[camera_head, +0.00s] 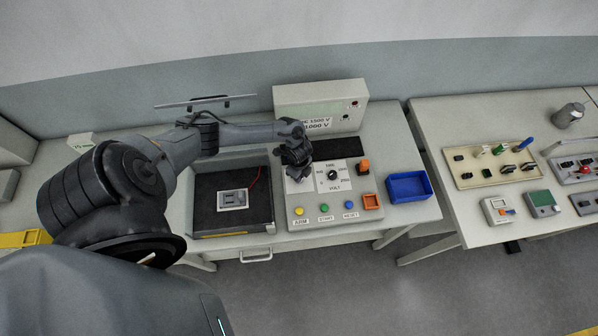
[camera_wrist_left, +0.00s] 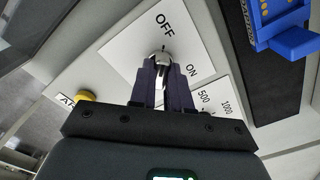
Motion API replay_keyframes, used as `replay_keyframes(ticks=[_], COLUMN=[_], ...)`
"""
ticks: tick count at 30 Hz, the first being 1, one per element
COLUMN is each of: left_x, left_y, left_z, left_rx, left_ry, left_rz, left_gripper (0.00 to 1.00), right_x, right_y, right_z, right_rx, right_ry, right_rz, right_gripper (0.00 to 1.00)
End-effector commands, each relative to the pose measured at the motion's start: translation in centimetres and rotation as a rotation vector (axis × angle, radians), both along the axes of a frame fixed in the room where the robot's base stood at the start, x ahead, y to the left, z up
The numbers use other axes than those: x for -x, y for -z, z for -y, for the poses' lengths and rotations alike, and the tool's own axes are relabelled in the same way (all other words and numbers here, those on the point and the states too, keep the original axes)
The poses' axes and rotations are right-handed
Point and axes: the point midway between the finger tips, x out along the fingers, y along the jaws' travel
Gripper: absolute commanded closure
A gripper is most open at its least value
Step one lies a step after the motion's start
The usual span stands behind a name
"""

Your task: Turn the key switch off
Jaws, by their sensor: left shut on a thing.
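The key switch (camera_wrist_left: 162,54) is a small metallic key on a white plate (camera_wrist_left: 128,50) with OFF and ON labels, in the left wrist view. My left gripper (camera_wrist_left: 160,68) is shut on the key, its dark fingers on either side of it. The fingers hide part of the key, and I cannot tell exactly which label it points to. In the head view my left gripper (camera_head: 298,172) is over the left part of the control panel (camera_head: 345,223) and covers the key. My right gripper is not in view.
Right of the key is a black volt dial (camera_head: 332,174). Yellow (camera_head: 299,211), green and blue buttons line the panel's front. A display box (camera_head: 318,100) stands behind, a dark tray (camera_head: 205,190) lies left, and a blue bin (camera_head: 408,187) right.

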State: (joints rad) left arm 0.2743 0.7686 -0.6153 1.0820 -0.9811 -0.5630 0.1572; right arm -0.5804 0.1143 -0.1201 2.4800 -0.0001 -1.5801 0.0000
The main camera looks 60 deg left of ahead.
Motion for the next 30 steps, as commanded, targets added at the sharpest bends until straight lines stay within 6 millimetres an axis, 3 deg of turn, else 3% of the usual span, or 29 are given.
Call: replay_keyframes(ticks=[6,7,12,23,30], left_x=[0.0,0.0,0.0,-0.1,-0.1], left_y=[-0.1,-0.1,-0.1,-0.4,-3.4], left_z=[0.0,0.0,0.0,0.0,-0.1], left_rx=[0.001,0.001,0.001,0.0,-0.001], left_ry=[-0.002,-0.001,-0.001,0.0,0.002], left_rz=[0.0,0.0,0.0,0.001,0.004], left_gripper=[1.0,0.82,0.57,0.57,0.57], right_x=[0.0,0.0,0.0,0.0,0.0], right_y=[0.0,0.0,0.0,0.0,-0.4], right_z=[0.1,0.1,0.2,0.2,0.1], right_rx=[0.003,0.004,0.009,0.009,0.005], right_ry=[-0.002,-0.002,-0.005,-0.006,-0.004], right_rz=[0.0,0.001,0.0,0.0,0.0], right_gripper=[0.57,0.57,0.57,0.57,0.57])
